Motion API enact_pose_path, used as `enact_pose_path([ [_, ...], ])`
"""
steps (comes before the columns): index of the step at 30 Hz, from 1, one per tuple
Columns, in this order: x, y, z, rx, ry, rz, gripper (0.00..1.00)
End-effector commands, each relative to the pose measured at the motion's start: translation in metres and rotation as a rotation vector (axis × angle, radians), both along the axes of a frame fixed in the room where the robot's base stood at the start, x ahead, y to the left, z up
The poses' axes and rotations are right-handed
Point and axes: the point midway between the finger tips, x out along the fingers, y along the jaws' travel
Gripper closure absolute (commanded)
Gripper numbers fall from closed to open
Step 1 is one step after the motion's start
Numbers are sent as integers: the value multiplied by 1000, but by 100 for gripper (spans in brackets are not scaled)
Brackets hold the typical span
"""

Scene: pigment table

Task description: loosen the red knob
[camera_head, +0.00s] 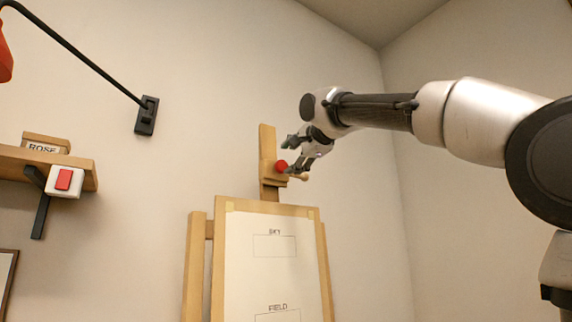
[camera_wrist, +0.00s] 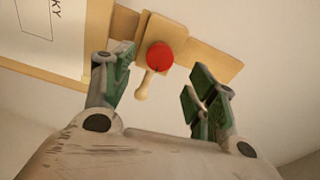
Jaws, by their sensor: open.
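The red knob (camera_head: 282,166) is a round red disc on the wooden clamp block of the easel's mast (camera_head: 267,142), above the drawing board. In the wrist view the red knob (camera_wrist: 160,56) shows face on, with a short pale wooden handle (camera_wrist: 146,86) pointing down from it. My gripper (camera_head: 292,156) is at the mast, close to the knob. In the wrist view its green-padded fingers (camera_wrist: 156,92) are spread apart, with the knob seen in the gap between them and a little beyond the tips. Nothing is held. I cannot tell whether a finger touches the handle.
The easel board holds a white sheet (camera_head: 245,285) marked SKY and FIELD. At left are a wooden shelf (camera_head: 82,170) with a ROSE block (camera_head: 45,143), a red switch (camera_head: 64,180) and a black wall bracket (camera_head: 146,115). The wall right of the easel is clear.

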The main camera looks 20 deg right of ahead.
Motion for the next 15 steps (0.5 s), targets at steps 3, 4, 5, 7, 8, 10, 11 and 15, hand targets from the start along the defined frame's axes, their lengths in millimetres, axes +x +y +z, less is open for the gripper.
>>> enact_pose_path([
  [3,-26,-5,3,2,-1,2,42],
  [4,-32,-6,3,2,-1,2,42],
  [5,-36,-7,4,1,-1,1,42],
  [7,-46,-9,5,0,-2,1,42],
  [8,-49,-10,5,0,-1,1,42],
  [10,-54,-11,5,0,0,1,42],
  [11,-56,-12,5,0,0,1,42],
  [15,-59,-12,5,0,0,1,42],
])
